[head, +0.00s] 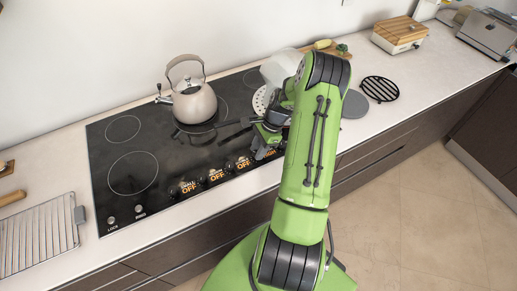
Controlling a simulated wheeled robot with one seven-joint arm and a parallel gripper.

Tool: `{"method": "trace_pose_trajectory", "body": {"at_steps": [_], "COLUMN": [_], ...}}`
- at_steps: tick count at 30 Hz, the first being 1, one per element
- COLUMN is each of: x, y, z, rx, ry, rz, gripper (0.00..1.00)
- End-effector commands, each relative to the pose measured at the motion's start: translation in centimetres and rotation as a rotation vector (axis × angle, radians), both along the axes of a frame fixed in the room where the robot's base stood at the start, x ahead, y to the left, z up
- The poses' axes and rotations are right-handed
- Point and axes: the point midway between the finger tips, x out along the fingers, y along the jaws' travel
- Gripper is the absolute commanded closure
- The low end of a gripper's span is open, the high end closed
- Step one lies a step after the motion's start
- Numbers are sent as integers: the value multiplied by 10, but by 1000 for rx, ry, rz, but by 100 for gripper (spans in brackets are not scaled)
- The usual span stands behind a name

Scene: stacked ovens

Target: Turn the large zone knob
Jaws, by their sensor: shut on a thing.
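The black glass cooktop (118,165) is set into the pale counter. Control knobs run along its front right edge, with orange "OFF" labels lit beside them: one knob (174,191) at the left, another (203,181) to its right, and more towards my gripper. My gripper (262,151) is at the right end of this row, pointing down at the cooktop. It is shut on a knob there, which the fingers and wrist mostly hide. I cannot read that knob's label or its turn angle.
A dark-handled utensil (233,122) and a perforated white disc (262,99) lie behind the gripper. A wire rack (40,238) lies at left. A black trivet (380,89) is at right.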

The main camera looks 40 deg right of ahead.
Motion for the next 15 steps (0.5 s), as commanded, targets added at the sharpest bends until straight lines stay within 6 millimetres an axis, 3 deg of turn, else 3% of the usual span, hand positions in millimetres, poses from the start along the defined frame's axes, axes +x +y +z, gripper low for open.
{"method": "trace_pose_trajectory", "body": {"at_steps": [15], "x": [5], "y": [-1], "z": [-1], "rx": [-3], "ry": [-1], "rz": [431], "gripper": [100]}}
